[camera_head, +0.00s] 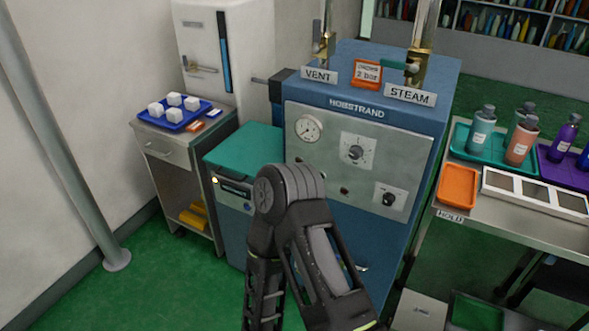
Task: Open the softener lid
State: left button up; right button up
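A low blue cabinet (228,222) with a flat teal lid (243,147) stands left of the large blue machine; it appears to be the softener. The lid looks shut, lying level on the cabinet. Neither gripper is visible.
The blue machine (362,123) has a gauge, knobs and VENT and STEAM signs. At left, a small cabinet (165,150) holds a blue tray (174,124) of white cubes. At right, a metal table (500,211) holds bottles and trays. Green floor is open at lower left.

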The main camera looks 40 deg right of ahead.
aim_at(255, 145)
jog(key=z, duration=0.9)
